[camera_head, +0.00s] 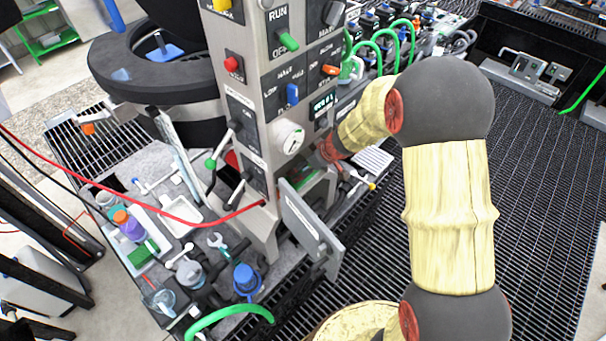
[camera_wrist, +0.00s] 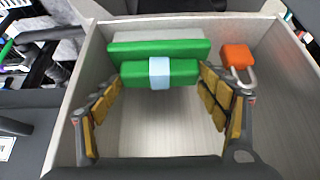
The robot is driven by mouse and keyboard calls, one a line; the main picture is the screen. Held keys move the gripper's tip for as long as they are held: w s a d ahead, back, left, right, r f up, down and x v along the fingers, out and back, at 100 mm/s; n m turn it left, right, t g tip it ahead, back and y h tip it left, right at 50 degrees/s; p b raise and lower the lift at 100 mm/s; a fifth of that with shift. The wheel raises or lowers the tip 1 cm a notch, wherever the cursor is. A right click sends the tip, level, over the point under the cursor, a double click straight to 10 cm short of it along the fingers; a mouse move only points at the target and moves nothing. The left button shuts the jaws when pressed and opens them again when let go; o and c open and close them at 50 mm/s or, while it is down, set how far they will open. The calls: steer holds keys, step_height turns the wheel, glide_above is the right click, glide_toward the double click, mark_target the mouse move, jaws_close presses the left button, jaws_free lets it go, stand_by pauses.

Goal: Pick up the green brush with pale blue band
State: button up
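The green brush with the pale blue band (camera_wrist: 159,73) lies crosswise in a light-walled compartment, in the upper middle of the wrist view. My gripper (camera_wrist: 160,76) is inside this compartment with its fingers spread wide. One fingertip is near each end of the brush; I cannot tell whether they touch it. A second green block-like piece with a grey top (camera_wrist: 158,48) lies just behind the brush. In the head view my arm reaches into the console opening, and the gripper and brush cannot be made out there.
An orange padlock (camera_wrist: 237,57) sits to the right of the brush, near the right finger. The compartment walls (camera_wrist: 88,65) stand close on both sides. In the head view an open grey door (camera_head: 309,228) hangs below the opening. A red cable (camera_head: 150,207) crosses at left.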

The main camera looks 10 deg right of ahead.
steer(key=c, duration=1)
steer(key=shift+c, duration=0.5)
steer(key=shift+s+d+r, duration=0.2)
steer(key=shift+r, duration=0.2)
steer(key=s+d+r, duration=0.2)
steer(key=s, duration=0.1)
steer(key=s+d+r, duration=0.3)
steer(key=s, duration=0.1)
steer(key=s+d+r, duration=0.2)
steer(key=s, duration=0.2)
steer(key=shift+s+d+r+b, duration=0.15)
steer(key=shift+b, duration=0.2)
steer(key=o, duration=1.2)
steer(key=c, duration=0.4)
steer(key=shift+c, duration=0.4)
